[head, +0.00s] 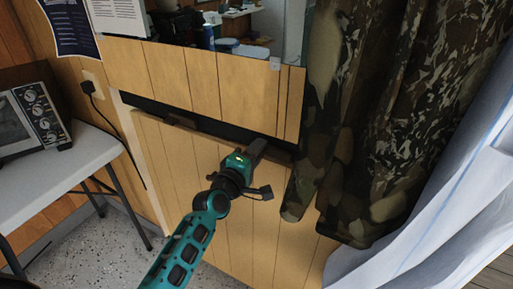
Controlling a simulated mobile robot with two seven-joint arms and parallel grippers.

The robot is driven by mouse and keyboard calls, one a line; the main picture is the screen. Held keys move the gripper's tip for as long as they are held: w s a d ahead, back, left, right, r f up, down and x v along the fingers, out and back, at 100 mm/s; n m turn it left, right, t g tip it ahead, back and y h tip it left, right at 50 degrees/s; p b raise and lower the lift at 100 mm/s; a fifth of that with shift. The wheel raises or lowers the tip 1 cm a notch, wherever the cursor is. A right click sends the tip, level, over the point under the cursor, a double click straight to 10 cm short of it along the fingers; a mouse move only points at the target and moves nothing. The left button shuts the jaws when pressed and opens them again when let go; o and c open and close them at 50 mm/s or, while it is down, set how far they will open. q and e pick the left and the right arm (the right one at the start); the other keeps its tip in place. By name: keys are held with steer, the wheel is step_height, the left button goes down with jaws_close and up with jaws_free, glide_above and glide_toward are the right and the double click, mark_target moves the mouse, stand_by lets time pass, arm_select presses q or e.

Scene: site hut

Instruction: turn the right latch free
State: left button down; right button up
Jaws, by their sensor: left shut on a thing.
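My left gripper (257,150), teal with dark fingers, reaches up from the bottom of the head view. It is at the right part of the dark gap between the upper wood panel (190,80) and the lower wood panel (240,235). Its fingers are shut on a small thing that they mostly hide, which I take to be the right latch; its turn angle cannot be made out. My right gripper is not in view.
Camouflage curtains (345,150) hang close on the right, beside a pale sheet (440,235). A small grey clip (275,64) sits at the upper panel's top edge.

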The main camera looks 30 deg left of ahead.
arm_select(q)
steer(key=shift+n, duration=0.9)
steer(key=c, duration=1.2)
jaws_free()
steer(key=s, duration=1.3)
steer(key=shift+a, duration=0.2)
steer(key=shift+w, duration=0.1)
